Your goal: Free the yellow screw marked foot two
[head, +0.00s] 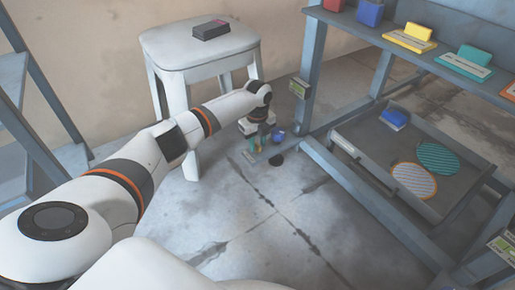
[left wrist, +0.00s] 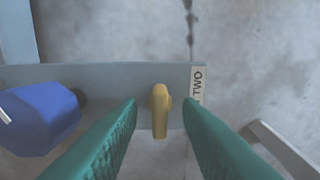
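The yellow screw (left wrist: 160,112) stands out from a grey metal foot bar (left wrist: 115,75) in the left wrist view. A white label (left wrist: 198,84) reading "TWO" sits just right of it on the bar; the rest of its text is partly covered. My left gripper (left wrist: 160,104) is open, its green fingers on either side of the screw with a gap at each side. In the head view my left gripper (head: 256,145) is low by the rack's foot and hides the screw. My right gripper is not in view.
A blue object (left wrist: 42,115) sits left of the screw, close to the left finger. A white stool (head: 185,50) with a dark box (head: 210,30) stands behind my left arm. The grey rack (head: 310,65) stands right, with a low tray (head: 440,205). Floor in front is clear.

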